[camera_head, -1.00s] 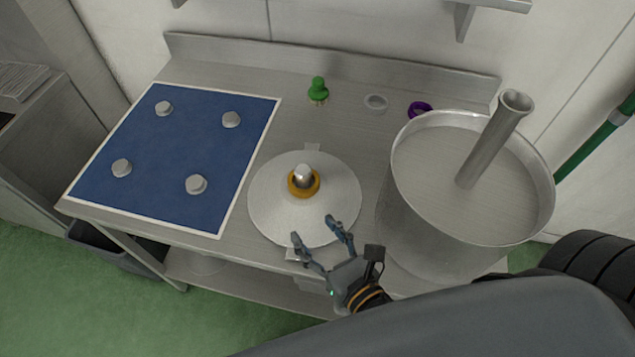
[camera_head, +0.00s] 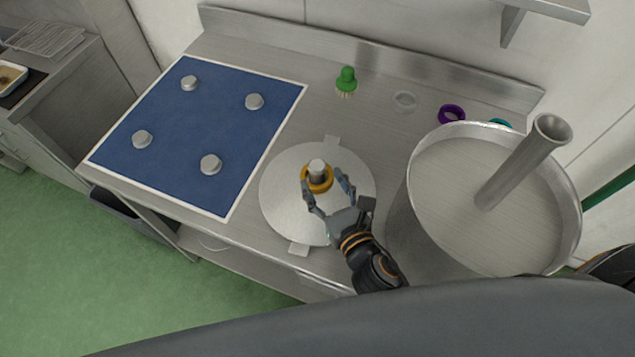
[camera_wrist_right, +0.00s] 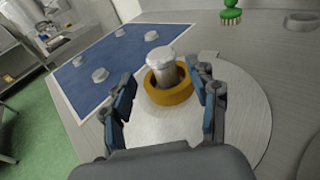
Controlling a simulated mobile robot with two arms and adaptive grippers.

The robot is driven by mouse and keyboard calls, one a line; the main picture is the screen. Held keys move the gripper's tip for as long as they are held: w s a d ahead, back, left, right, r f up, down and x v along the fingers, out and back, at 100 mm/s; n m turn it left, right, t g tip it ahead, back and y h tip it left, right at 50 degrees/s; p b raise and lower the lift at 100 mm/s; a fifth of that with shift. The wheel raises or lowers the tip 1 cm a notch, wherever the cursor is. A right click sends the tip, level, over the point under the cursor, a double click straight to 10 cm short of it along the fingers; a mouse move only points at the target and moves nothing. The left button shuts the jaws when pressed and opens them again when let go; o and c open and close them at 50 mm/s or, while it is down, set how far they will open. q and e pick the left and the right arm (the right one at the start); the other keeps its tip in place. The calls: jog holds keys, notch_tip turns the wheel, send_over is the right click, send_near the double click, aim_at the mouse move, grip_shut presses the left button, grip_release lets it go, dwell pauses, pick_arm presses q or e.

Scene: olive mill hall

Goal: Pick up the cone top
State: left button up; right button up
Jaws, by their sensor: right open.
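The cone top is not clearly identifiable by shape; a short silver post with a rounded top (camera_head: 317,167) stands up through an orange ring (camera_head: 321,184) in the middle of a round metal disc (camera_head: 283,207). The post (camera_wrist_right: 162,66) and the ring (camera_wrist_right: 171,95) also show in the right wrist view. My right gripper (camera_head: 327,191) is open, its fingers on either side of the ring and post. In the wrist view the fingers (camera_wrist_right: 165,103) stand apart from the ring with small gaps. My left gripper is not in view.
A large metal pot (camera_head: 420,235) with an upright tube (camera_head: 520,165) stands right of the disc. A blue mat (camera_head: 190,140) with several grey knobs lies left. A green brush (camera_head: 346,80), a pale ring (camera_head: 405,100) and a purple ring (camera_head: 451,114) are at the back.

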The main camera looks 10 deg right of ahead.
aim_at(321, 174)
jog(key=p+x, duration=0.1)
jog(key=x, duration=0.3)
jog(key=shift+w+d+p, duration=0.1)
jog(key=shift+w+p, duration=0.25)
jog(key=shift+w, duration=0.2)
jog(key=shift+s, duration=0.1)
jog(key=shift+c, duration=1)
grip_shut()
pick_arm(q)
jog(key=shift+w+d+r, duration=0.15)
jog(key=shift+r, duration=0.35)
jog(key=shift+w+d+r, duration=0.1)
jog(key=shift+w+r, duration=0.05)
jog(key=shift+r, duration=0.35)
pick_arm(e)
jog(key=shift+r, duration=0.15)
